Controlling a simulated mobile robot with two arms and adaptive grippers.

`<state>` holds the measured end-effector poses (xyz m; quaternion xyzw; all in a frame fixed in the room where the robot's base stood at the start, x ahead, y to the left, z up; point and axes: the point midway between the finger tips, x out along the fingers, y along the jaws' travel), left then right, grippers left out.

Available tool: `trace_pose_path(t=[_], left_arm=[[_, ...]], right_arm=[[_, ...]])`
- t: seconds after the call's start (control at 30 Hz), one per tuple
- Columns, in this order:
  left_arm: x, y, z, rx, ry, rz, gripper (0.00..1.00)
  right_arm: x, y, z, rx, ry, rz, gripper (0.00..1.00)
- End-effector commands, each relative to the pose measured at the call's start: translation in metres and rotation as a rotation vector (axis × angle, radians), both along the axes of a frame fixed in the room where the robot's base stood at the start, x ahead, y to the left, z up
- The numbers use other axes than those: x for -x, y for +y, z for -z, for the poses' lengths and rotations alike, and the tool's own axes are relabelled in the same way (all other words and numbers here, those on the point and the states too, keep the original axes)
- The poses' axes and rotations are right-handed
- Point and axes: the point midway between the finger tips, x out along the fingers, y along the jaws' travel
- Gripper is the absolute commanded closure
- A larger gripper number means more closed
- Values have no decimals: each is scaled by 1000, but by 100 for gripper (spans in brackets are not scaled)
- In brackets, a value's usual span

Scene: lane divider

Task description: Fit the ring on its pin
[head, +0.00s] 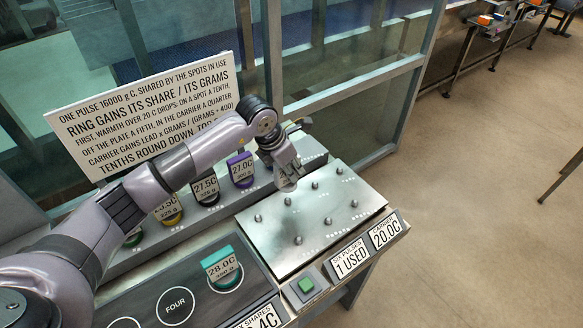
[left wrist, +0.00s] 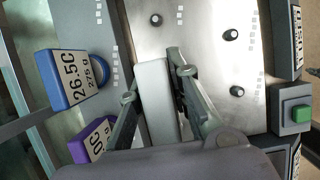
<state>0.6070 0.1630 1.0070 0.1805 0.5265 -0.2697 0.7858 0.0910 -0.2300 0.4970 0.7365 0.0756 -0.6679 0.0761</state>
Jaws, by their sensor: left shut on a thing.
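My left gripper (head: 289,180) is over the back left part of the silver plate (head: 265,240), which bears several short dark pins. In the left wrist view its fingers (left wrist: 158,85) are shut on a plain pale bar (left wrist: 152,100). Ring stands with tags line the back rail: a purple one (head: 241,170) marked 27.0C, a black one (head: 206,188) marked 27.5C, and a yellow one (head: 170,212). A blue ring (left wrist: 103,65), tagged 26.5C 275 g, shows in the left wrist view. A teal ring (head: 225,270), tagged 28.0C, sits on the dark panel.
A green button (head: 306,285) is at the front edge, beside labels reading 1 USED (head: 350,261) and CARRIER 20.0C (head: 386,231). A printed sign (head: 145,110) stands behind the rail, before glass panels. The dark panel has a circle marked FOUR (head: 175,304).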

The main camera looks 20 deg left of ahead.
Motion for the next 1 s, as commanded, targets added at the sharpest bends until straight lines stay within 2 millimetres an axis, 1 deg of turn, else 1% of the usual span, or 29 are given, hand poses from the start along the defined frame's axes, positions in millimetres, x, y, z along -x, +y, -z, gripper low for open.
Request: trace_pose_path(t=[0.03,0.1,0.3,0.4,0.57,1.0], left_arm=[[0,0,9,1,-1,0,100],[0,0,16,-1,-1,0,100],[0,0,35,0,-1,0,100],[0,0,42,0,-1,0,100],[-1,0,46,0,-2,0,100],[0,0,45,1,-2,0,100]], right_arm=[[-1,-1,8,2,-2,0,100],[-1,-2,14,3,-3,-1,100],[0,-5,31,6,0,0,100],[1,-6,37,8,1,0,100],[3,-7,40,8,4,0,100],[5,-7,39,9,7,1,100]])
